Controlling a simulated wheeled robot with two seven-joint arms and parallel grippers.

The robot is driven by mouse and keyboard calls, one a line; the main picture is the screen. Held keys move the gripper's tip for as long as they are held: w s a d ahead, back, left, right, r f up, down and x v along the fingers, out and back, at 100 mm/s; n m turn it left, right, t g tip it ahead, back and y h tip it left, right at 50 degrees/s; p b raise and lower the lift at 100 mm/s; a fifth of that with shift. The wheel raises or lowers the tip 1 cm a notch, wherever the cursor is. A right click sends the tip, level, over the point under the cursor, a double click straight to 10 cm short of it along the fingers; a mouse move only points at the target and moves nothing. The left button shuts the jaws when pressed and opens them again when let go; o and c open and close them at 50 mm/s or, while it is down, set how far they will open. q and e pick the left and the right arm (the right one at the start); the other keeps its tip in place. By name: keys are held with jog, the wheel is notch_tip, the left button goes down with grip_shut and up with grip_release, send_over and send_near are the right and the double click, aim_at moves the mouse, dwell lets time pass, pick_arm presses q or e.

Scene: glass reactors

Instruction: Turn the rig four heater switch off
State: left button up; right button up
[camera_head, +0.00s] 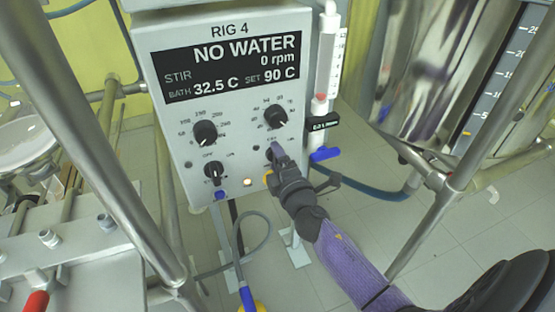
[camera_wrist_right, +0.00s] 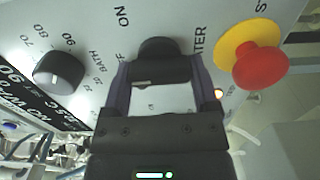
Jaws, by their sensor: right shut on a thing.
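The rig four panel (camera_head: 228,120) is a grey box with a dark display reading "NO WATER", 0 rpm, bath 32.5 C, set 90 C. The heater switch is a black rotary knob at the lower right of the panel. In the right wrist view the heater switch (camera_wrist_right: 158,47) sits between my fingers, with "ON" and parts of "OFF" and "HEATER" printed around it. My right gripper (camera_head: 275,152) is shut on this knob; in the wrist view the gripper (camera_wrist_right: 158,84) hides part of its face and lettering. My left gripper is not in view.
A red stop button on a yellow base (camera_wrist_right: 255,55) sits close beside my gripper. A bath temperature knob (camera_head: 276,116), a stir speed knob (camera_head: 205,132) and a stir switch (camera_head: 213,172) are nearby. A small lamp (camera_head: 247,182) glows. Blue valve handle (camera_head: 325,154) stands to the right.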

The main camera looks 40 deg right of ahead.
jog(key=o, duration=1.1)
jog(key=v, duration=1)
jog(key=shift+d, duration=0.1)
